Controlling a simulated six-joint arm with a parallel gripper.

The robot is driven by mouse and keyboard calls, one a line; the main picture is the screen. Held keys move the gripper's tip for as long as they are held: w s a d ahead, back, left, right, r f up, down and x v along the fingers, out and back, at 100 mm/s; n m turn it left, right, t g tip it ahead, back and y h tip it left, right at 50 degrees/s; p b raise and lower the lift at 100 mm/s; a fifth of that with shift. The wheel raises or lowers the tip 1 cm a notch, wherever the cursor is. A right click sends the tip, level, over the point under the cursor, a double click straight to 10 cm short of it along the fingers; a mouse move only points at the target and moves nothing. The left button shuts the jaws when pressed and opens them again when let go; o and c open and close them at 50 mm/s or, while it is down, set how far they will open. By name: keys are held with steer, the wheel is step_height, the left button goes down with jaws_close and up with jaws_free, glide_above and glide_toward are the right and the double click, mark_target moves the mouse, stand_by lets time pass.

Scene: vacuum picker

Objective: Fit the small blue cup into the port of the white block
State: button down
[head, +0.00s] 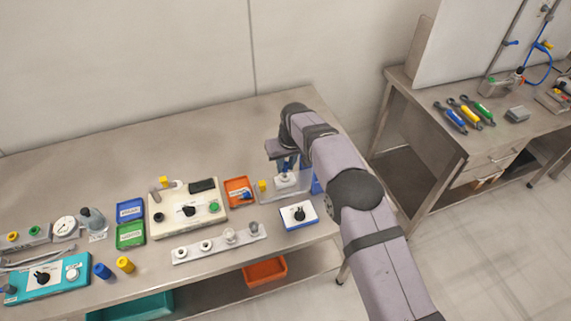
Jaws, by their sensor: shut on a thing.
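My gripper (286,168) is at the right end of the near bench, pointing down above a small white block (285,181). It is shut, with dark blue showing at its jaws; the small blue cup held there is too small and too covered to make out clearly. The white block stands on a pale, see-through-looking plate (270,196). Its port cannot be made out, and I cannot tell whether the cup touches the block.
A yellow piece (263,186) stands just left of the block. An orange tray (240,181) and a beige panel (187,222) are further left. A blue-edged box with a black knob (298,215) sits in front. The bench's back is clear.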

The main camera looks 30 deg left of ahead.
steer(key=shift+d+b+x, duration=0.2)
steer(key=shift+b+x, duration=0.8)
steer(key=shift+x, duration=0.15)
stand_by(1.7)
steer(key=c, duration=1.5)
jaws_free()
steer(key=shift+s+f, duration=0.1)
steer(key=shift+s, duration=0.1)
steer(key=shift+p+v, duration=1.55)
steer(key=shift+v, duration=1.5)
